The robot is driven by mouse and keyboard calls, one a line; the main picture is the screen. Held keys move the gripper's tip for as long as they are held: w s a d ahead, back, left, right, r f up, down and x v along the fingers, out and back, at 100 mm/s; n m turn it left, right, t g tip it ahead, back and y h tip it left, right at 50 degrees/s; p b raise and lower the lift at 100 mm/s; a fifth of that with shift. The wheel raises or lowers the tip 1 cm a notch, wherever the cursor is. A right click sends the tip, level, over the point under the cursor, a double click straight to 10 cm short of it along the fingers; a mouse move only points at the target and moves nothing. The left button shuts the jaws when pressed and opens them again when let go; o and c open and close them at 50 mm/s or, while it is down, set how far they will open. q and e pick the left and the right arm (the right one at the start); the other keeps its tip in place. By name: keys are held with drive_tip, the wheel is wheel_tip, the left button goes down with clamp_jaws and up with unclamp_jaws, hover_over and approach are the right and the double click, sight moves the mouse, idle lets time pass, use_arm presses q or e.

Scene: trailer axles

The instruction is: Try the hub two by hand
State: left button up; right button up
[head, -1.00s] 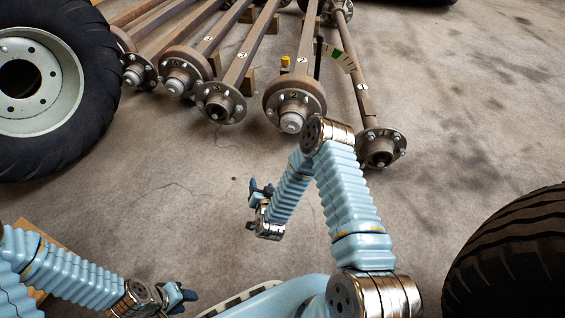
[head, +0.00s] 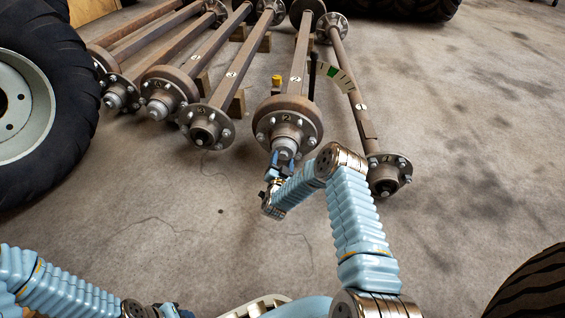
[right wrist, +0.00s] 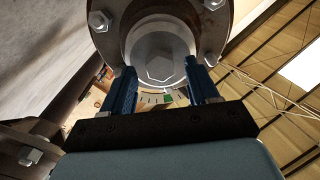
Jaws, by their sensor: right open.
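Hub two (head: 289,127), a rusty round hub with a ring of studs, a silver centre cap and a "2" label, is at the near end of its axle in the head view. In the right wrist view its cap (right wrist: 160,58) and flange (right wrist: 113,40) fill the top. My right gripper (head: 279,163) is open at the cap, its blue fingers one on each side of the cap's lower part in the right wrist view (right wrist: 162,72). I cannot tell whether they touch it. My left gripper (head: 172,311) is at the bottom edge, partly cut off.
Hub one (head: 387,172) is just right of my right arm. Several more axles lie to the left, the nearest with hub three (head: 205,127). Large tyres stand at left (head: 62,85) and lower right (head: 535,285). A yellow-topped item (head: 277,81) and a striped gauge (head: 340,78) are by axle two.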

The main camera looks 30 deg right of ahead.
use_arm(q)
drive_tip(key=shift+f, duration=0.1)
use_arm(e)
drive_tip(key=shift+w+d, duration=0.25)
drive_tip(key=shift+w, duration=0.05)
clamp_jaws()
